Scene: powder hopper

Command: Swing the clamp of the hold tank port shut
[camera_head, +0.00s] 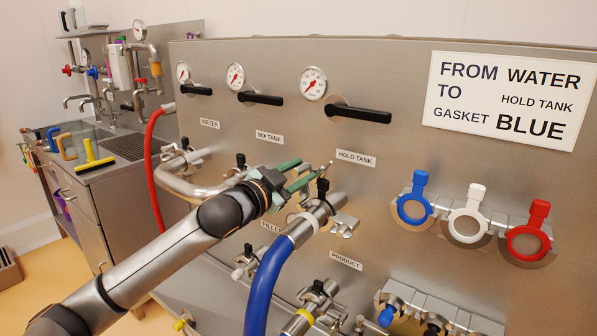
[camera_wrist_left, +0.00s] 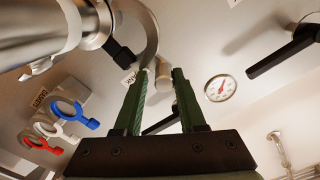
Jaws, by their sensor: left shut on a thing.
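The hold tank port (camera_head: 321,207) sits below the HOLD TANK label (camera_head: 356,158), with the metal end of a blue hose (camera_head: 265,285) at it. Its clamp shows in the left wrist view as a curved metal half (camera_wrist_left: 150,35), standing out from the pipe joint. A black clamp knob (camera_head: 322,188) is at the port. My left gripper (camera_head: 314,169), with green fingers, is above the port and shut on the clamp's free end, which is between the fingertips (camera_wrist_left: 161,73). The fingers partly hide the clamp in the head view. My right gripper is not in view.
Black valve handles (camera_head: 358,114) and gauges (camera_head: 313,83) are above the port. Blue, white and red gaskets (camera_head: 468,216) hang at the right. A red hose (camera_head: 150,165) is at the left. More ports (camera_head: 318,297) with clamps are below. A sign (camera_head: 506,98) names the blue gasket.

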